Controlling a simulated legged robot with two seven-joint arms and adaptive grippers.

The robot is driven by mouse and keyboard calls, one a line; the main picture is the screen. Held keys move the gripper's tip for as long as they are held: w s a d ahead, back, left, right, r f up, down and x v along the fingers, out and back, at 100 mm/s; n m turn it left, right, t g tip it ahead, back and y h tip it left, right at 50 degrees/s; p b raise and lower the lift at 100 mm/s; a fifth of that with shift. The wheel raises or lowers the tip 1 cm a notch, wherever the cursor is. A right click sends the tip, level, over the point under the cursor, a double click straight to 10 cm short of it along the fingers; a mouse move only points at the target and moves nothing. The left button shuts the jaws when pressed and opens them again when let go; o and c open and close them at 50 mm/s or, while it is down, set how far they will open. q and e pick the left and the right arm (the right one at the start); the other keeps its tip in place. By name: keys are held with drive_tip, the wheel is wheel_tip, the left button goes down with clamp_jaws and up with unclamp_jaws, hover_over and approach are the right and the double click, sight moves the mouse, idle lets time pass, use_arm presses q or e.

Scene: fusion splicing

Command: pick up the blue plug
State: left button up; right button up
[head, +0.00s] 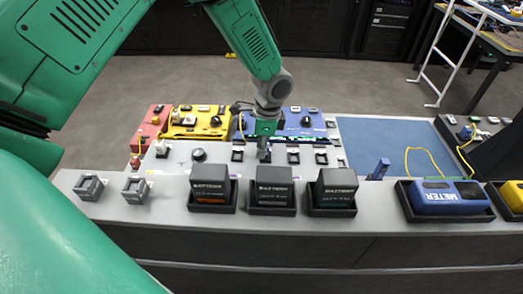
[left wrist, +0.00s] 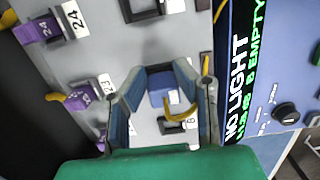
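The blue plug (left wrist: 160,88), a small blue block with a yellow cable, sits over the grey panel in the left wrist view. It lies between the two fingers of my left gripper (left wrist: 162,72), which stand apart on either side of it. I cannot tell whether the fingertips touch it. In the head view my left gripper (head: 264,150) points down at the grey panel behind the battery boxes, and it hides the plug there. My right gripper is not in view.
Battery boxes (head: 273,188) stand in front of the panel. A blue meter (head: 448,197) sits in a tray at right. A blue upright piece (head: 380,168) stands beside the blue mat (head: 385,135). Purple plugs (left wrist: 80,97) are left in the wrist view.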

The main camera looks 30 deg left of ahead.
use_arm(q)
drive_tip(key=shift+w+d+r, duration=0.15)
drive_tip(key=shift+w+d, duration=0.05)
drive_tip(key=shift+d, duration=0.35)
drive_tip(key=shift+w+d+r, duration=0.15)
drive_tip(key=shift+d, duration=0.35)
clamp_jaws()
drive_tip(key=r, duration=0.6)
drive_tip(key=a+r, duration=0.1)
drive_tip(key=r, duration=0.2)
drive_tip(key=shift+s+b, duration=0.1)
drive_tip(key=shift+b, duration=0.2)
drive_tip(key=shift+d+r, duration=0.1)
drive_tip(key=shift+r, duration=0.25)
unclamp_jaws()
drive_tip(key=shift+d, duration=0.1)
clamp_jaws()
drive_tip(key=shift+r, duration=0.1)
